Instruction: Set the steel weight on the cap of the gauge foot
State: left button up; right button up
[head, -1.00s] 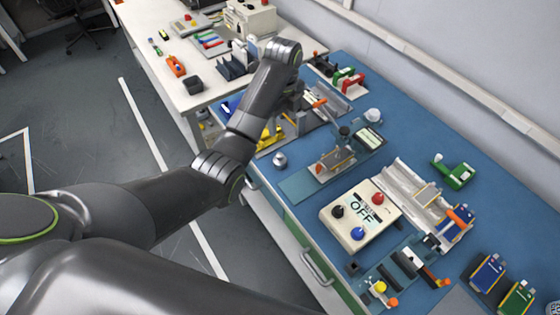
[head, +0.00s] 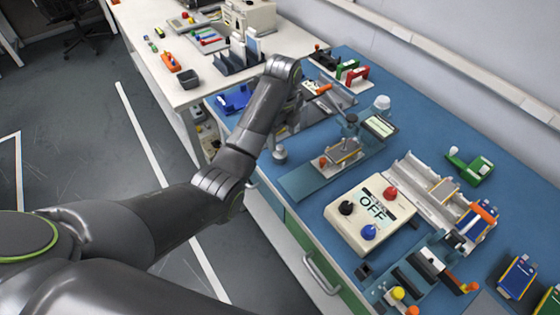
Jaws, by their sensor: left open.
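The steel weight (head: 279,155) is a small grey cylinder near the front edge of the blue bench top. My left gripper (head: 281,138) is open and points down just above the weight; my forearm hides much of it, and I cannot tell whether its fingers are around the weight. The gauge (head: 308,178) is a grey-green plate with a small display, to the right of the weight. A pouch cell (head: 344,151) lies on it. A dark round cap (head: 351,119), apparently the gauge foot's, stands above the cell and looks bare. My right gripper is out of view.
A control box (head: 350,232) reading OFF with coloured knobs stands in front of the gauge. A pale channelled tray (head: 415,190), a green holder (head: 469,168) and blue cells are to the right. A white bench (head: 165,85) adjoins at the far left.

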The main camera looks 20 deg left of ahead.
aim_at(280, 147)
pick_arm(q)
jog(key=shift+f+b, duration=0.4)
jog(key=shift+f, duration=0.45)
jog(key=f, duration=0.3)
jog(key=shift+s+a+f, duration=0.25)
jog(key=shift+s+f, duration=0.15)
jog(key=shift+f, duration=0.65)
jog(key=shift+w+r, duration=0.1)
jog(key=c, duration=1.3)
